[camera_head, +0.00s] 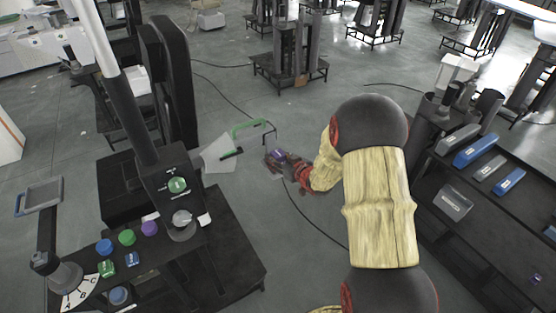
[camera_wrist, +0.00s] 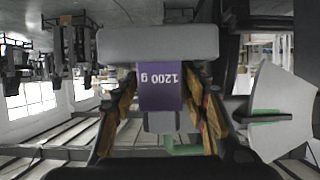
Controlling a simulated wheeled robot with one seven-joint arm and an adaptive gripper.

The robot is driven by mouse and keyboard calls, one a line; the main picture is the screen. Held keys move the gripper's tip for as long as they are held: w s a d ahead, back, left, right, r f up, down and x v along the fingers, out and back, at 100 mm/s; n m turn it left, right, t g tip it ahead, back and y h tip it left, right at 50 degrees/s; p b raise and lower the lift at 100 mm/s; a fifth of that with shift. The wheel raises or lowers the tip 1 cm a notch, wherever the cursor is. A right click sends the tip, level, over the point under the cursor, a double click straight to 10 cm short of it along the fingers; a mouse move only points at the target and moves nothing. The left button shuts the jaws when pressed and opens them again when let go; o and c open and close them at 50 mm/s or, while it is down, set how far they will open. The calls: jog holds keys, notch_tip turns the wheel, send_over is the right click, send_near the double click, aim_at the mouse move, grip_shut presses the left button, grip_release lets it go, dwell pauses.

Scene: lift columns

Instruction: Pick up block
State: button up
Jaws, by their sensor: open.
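The block, grey with a purple label reading "1200 g" upside down (camera_wrist: 160,85), fills the middle of the wrist view. It lies between the two fingers of my gripper (camera_wrist: 163,118), one on each side. The fingers are open; whether either pad touches the block I cannot tell. In the head view my gripper (camera_head: 284,164) is at the end of my arm, near the middle, with the block's purple face (camera_head: 278,153) showing small between its dark and red parts. The block's far side is hidden.
A black station (camera_head: 215,262) with coloured knobs and small labelled pieces stands at left. A dark rack (camera_head: 455,240) with blue and grey pieces is at right. Cables cross the open floor.

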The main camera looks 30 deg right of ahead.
jog(key=shift+c, duration=1.4)
jog(key=c, duration=0.7)
grip_shut()
jog(key=shift+w+r, duration=0.1)
jog(key=shift+r, duration=0.1)
